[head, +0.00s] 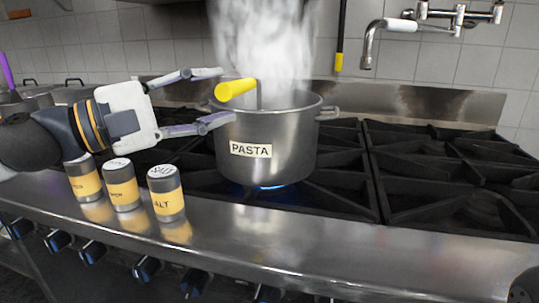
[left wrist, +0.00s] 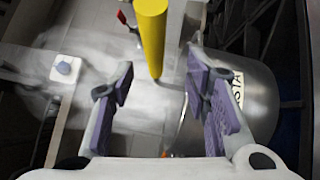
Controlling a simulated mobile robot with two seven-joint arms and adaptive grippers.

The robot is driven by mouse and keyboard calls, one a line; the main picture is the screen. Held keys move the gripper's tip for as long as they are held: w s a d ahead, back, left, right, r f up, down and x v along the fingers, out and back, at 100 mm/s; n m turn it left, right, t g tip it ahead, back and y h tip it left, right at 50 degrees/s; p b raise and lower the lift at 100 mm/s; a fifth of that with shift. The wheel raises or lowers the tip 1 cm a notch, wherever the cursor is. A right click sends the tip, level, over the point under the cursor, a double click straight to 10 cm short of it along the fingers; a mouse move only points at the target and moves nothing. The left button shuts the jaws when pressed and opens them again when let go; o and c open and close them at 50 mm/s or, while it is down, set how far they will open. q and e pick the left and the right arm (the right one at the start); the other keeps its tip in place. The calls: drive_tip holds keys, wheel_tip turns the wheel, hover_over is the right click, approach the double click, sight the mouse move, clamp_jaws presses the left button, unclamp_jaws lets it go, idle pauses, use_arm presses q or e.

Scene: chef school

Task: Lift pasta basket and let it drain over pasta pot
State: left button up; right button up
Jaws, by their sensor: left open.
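The steel pot labelled PASTA (head: 268,160) stands on a burner with a blue flame, and thick steam rises from it. The pasta basket's yellow handle (head: 236,89) sticks out over the pot's left rim on a metal stem. The basket itself is hidden inside the pot. My left gripper (head: 214,97) is open, coming in from the left, with its fingertips at the handle, one above and one below. In the left wrist view the yellow handle (left wrist: 151,36) lies between the purple-padded fingers, with clear gaps on both sides. The pot (left wrist: 258,95) also shows there. My right gripper is not in view.
Three shakers with yellow labels, one the salt (head: 166,193), stand on the steel front ledge below my left gripper. A wall faucet (head: 372,45) is at the upper right. Black burner grates (head: 450,165) right of the pot are empty. Other pots stand at the far left.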

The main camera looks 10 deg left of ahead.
sight(245, 85)
use_arm(q)
drive_tip(key=x, duration=0.6)
drive_tip(key=shift+w+a+r, duration=0.15)
drive_tip(key=shift+w+r, duration=0.1)
drive_tip(key=shift+w, duration=0.2)
clamp_jaws()
